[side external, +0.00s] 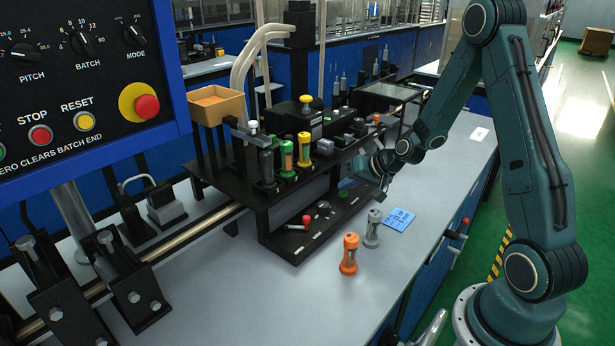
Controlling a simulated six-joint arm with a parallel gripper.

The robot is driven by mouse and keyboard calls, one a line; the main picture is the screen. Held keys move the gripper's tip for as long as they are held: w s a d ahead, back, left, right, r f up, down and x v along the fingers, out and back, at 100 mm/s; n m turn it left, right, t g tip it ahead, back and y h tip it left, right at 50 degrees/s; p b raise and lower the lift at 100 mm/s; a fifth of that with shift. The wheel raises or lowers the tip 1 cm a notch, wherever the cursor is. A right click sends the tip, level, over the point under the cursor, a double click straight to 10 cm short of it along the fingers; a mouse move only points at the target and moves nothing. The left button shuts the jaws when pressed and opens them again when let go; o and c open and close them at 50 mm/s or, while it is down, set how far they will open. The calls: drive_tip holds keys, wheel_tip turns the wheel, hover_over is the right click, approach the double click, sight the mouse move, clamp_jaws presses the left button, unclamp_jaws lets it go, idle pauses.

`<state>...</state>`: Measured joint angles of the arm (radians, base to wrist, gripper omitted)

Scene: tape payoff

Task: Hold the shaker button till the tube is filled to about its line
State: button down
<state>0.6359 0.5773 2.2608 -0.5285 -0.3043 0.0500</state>
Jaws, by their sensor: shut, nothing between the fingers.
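Several tube-like cylinders show. An orange one (349,254) and a grey one (373,228) stand upright on the bench. Their fill levels and lines are too small to read. My gripper (358,172) is shut and empty at the right end of the stand, partly hidden by my wrist. I cannot tell whether it touches anything. I cannot pick out the shaker button for certain; a yellow knob (306,100) tops a black box.
A tan hopper (216,104) stands at the stand's left. A red-knobbed part (305,221) lies on the lower shelf. A blue card (396,219) lies near the grey cylinder. A control panel (80,75) fills the upper left. The bench's front middle is clear.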

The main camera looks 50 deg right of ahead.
drive_tip(key=shift+f, duration=0.4)
idle(1.6)
drive_tip(key=shift+r, duration=0.15)
idle(5.2)
drive_tip(key=shift+r, duration=0.75)
